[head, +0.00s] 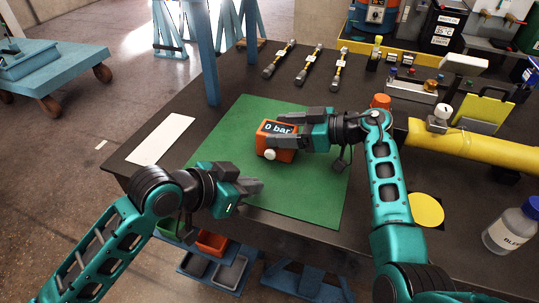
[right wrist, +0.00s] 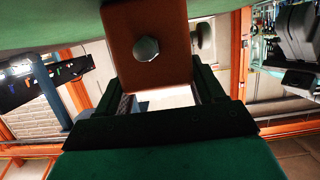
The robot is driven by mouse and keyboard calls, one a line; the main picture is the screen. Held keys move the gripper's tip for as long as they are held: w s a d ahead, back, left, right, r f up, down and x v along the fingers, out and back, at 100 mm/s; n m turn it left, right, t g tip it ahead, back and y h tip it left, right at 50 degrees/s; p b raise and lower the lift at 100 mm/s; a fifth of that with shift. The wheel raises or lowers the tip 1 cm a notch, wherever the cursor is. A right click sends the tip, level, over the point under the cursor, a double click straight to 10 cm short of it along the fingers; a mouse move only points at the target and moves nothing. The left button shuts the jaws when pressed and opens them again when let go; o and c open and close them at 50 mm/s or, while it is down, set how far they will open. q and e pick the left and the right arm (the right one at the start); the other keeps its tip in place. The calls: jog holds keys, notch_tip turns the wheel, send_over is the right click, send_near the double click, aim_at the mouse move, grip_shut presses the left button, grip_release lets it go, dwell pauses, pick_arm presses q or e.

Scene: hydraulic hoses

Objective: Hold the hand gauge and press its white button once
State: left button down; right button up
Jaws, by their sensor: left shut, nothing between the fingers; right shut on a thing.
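The orange hand gauge (head: 281,154) is above the green mat, its dark display (head: 279,127) reading "0 bar". Its round white button (head: 270,154) shows low on the near side. My right gripper (head: 284,128) is shut on the gauge from the right. In the right wrist view the gauge's brown-orange body (right wrist: 150,75) sits between the fingers, with a grey hexagonal piece on it. My left gripper (head: 258,187) is shut and empty, to the lower left of the gauge and apart from the button.
The green mat (head: 225,130) lies on the dark table, with a white sheet (head: 160,139) to its left. Several hose pieces (head: 308,66) lie behind. A yellow pipe (head: 465,147), a yellow disc (head: 426,209) and a bottle (head: 510,226) are right. Bins (head: 230,272) are below the front edge.

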dwell(0.4)
jog(key=o, duration=1.3)
jog(key=shift+c, duration=0.2)
